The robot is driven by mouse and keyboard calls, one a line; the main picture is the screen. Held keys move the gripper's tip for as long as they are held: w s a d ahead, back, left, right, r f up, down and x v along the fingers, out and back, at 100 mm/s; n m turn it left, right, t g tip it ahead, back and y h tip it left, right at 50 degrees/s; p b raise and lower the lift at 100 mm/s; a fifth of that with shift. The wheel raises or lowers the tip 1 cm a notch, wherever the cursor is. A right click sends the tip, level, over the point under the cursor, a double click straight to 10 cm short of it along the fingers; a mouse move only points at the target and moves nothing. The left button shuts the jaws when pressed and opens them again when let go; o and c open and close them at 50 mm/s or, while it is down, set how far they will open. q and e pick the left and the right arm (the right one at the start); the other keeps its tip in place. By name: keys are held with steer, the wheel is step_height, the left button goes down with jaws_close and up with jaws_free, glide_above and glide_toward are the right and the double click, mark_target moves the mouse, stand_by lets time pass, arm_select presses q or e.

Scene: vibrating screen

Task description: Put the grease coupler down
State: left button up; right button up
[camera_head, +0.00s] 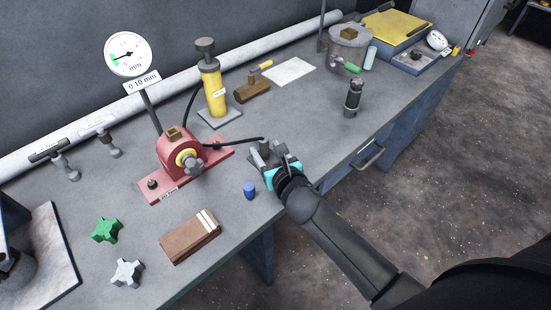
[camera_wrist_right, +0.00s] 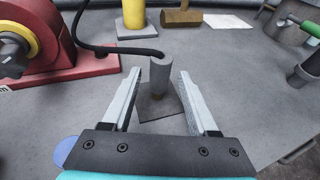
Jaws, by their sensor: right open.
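The grease coupler (camera_wrist_right: 160,74) is a grey cylinder at the end of a black hose (camera_wrist_right: 95,45). In the right wrist view it stands roughly upright over a small square plate (camera_wrist_right: 160,107) on the bench, between my right gripper's fingers. My right gripper (camera_head: 262,152) is open, with a visible gap between the coupler and each finger. In the head view the gripper hides most of the coupler. The hose (camera_head: 235,143) runs there from the yellow grease pump (camera_head: 213,88). My left gripper is not in view.
A red bearing housing (camera_head: 178,150) with a dial gauge (camera_head: 129,54) stands left of the gripper. A blue cap (camera_head: 249,189), a brown block (camera_head: 190,236), and green (camera_head: 107,230) and grey (camera_head: 127,272) knobs lie nearer.

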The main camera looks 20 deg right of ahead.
steer(key=v, duration=0.6)
steer(key=shift+s+r+p, duration=0.1)
steer(key=shift+s+p, duration=0.2)
steer(key=shift+p, duration=0.1)
